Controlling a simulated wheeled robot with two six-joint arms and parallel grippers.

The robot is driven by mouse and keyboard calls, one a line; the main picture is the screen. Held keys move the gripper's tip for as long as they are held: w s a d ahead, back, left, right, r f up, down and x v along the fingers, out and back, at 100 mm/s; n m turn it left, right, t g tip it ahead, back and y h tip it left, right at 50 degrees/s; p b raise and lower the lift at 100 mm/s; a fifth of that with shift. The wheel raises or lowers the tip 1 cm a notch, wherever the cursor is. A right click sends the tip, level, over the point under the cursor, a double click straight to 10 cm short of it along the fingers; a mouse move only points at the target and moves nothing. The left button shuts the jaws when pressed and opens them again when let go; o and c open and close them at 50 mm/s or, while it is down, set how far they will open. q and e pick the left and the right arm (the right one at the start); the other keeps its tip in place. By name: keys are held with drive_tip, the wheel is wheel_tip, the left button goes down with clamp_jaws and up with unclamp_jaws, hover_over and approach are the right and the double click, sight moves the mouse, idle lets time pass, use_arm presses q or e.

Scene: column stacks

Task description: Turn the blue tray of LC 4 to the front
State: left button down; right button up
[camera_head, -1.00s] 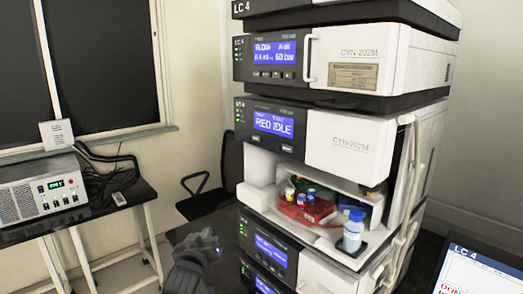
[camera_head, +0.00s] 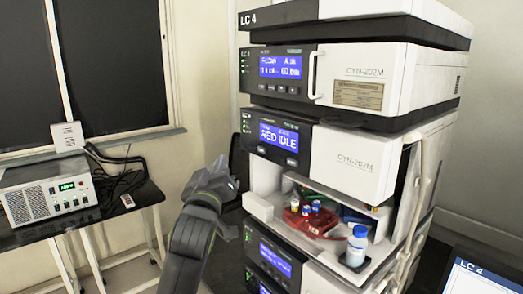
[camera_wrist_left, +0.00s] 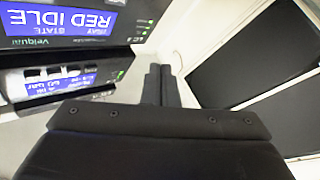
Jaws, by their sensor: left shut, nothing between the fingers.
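The LC 4 stack (camera_head: 265,17) stands right of centre in the head view. Its open bay holds a red tray (camera_head: 318,226) at the front with several capped vials. A sliver of the blue tray (camera_head: 354,219) shows behind it, mostly hidden. The screen (camera_head: 278,136) above the bay reads RED IDLE; it also shows upside down in the left wrist view (camera_wrist_left: 70,25). My left gripper (camera_head: 228,172) is at the left side of the stack, apart from the trays. In the left wrist view its fingers (camera_wrist_left: 160,85) are together and empty.
A white bottle with a blue cap (camera_head: 356,247) stands at the bay's right front. A bay door or panel (camera_head: 416,195) stands open on the right. A bench with a grey instrument (camera_head: 48,195) is at left, and a laptop (camera_head: 482,275) at lower right.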

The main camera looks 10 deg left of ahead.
sight(262, 150)
use_arm(q)
drive_tip(key=shift+w+d, duration=0.1)
drive_tip(key=shift+w, duration=0.05)
drive_tip(key=w+d+b, duration=0.3)
drive_tip(key=w+d, duration=0.2)
drive_tip(key=w, duration=0.1)
drive_tip(key=shift+w+d, duration=0.15)
drive_tip(key=shift+w, duration=0.2)
drive_tip(key=shift+w, duration=0.1)
idle(1.9)
drive_tip(key=shift+w+d, duration=0.25)
drive_tip(key=shift+w+d+b, duration=0.2)
drive_tip(key=shift+w+b, duration=0.1)
drive_tip(key=shift+b, duration=0.05)
idle(0.7)
idle(0.3)
drive_tip(key=shift+s+a+p, duration=0.4)
drive_tip(key=shift+s+a, duration=0.1)
drive_tip(key=shift+s, duration=0.2)
